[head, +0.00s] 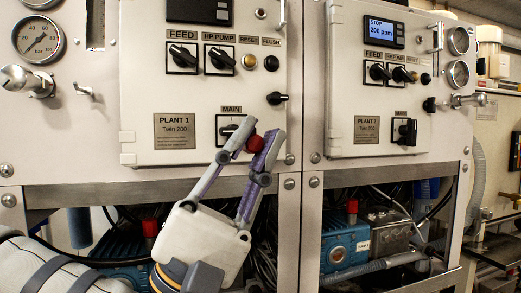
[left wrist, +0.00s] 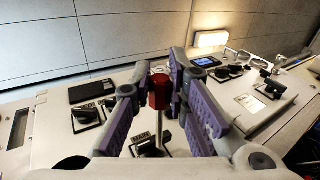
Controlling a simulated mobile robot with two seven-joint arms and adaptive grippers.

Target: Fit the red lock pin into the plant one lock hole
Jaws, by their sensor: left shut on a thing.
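My left gripper (head: 261,134) is in front of the lower right part of the plant one panel (head: 190,95), beside the MAIN switch (head: 222,122). It is shut on the red lock pin (head: 255,144), whose red head shows between the fingertips. In the left wrist view, the red pin (left wrist: 158,92) is between the purple-padded fingers, with a thin grey shaft below the head. The lock hole cannot be made out; the fingers cover part of the MAIN switch area. Whether the pin touches the panel cannot be told. My right gripper is not in view.
Knobs stick out above, among them the FEED switch (head: 182,57), HP PUMP switch (head: 221,58) and a black handle (head: 277,98). The plant two panel (head: 375,100) stands to the right. Below are blue pumps (head: 345,242) and hoses behind a metal frame.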

